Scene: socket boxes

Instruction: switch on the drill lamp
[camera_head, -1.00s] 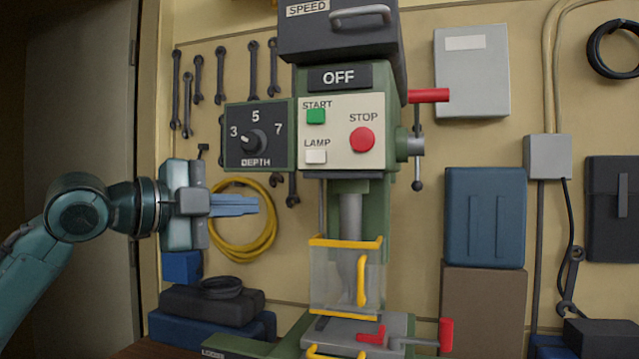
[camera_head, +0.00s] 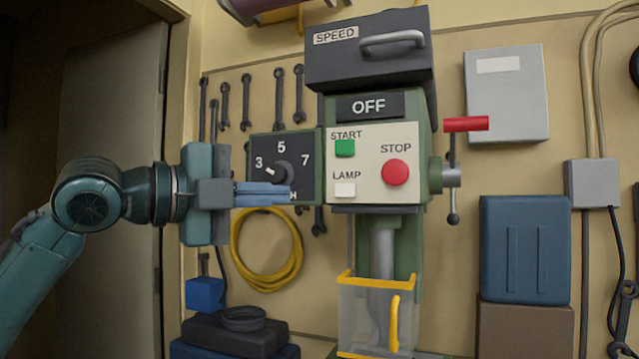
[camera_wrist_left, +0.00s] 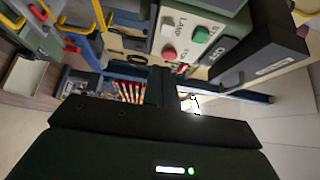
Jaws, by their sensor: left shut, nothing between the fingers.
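The drill press (camera_head: 409,234) stands in the middle of the head view. Its cream panel has a white LAMP button (camera_head: 345,189), a green START button (camera_head: 345,148) and a red STOP button (camera_head: 395,172). The sign above reads OFF. My left gripper (camera_head: 288,196) is shut and empty, pointing right. In the picture its tips lie over the lower edge of the dark DEPTH dial plate (camera_head: 309,163), left of the LAMP button and apart from it. The left wrist view shows the panel tilted, with the LAMP button (camera_wrist_left: 165,30). The right gripper is not in view.
A red-handled lever (camera_head: 466,124) sticks out at the drill's right. A clear guard with yellow edges (camera_head: 360,310) hangs below the head. Wrenches (camera_head: 298,94) and a yellow cable coil (camera_head: 238,250) hang on the wall behind. A blue case (camera_head: 525,250) stands at right.

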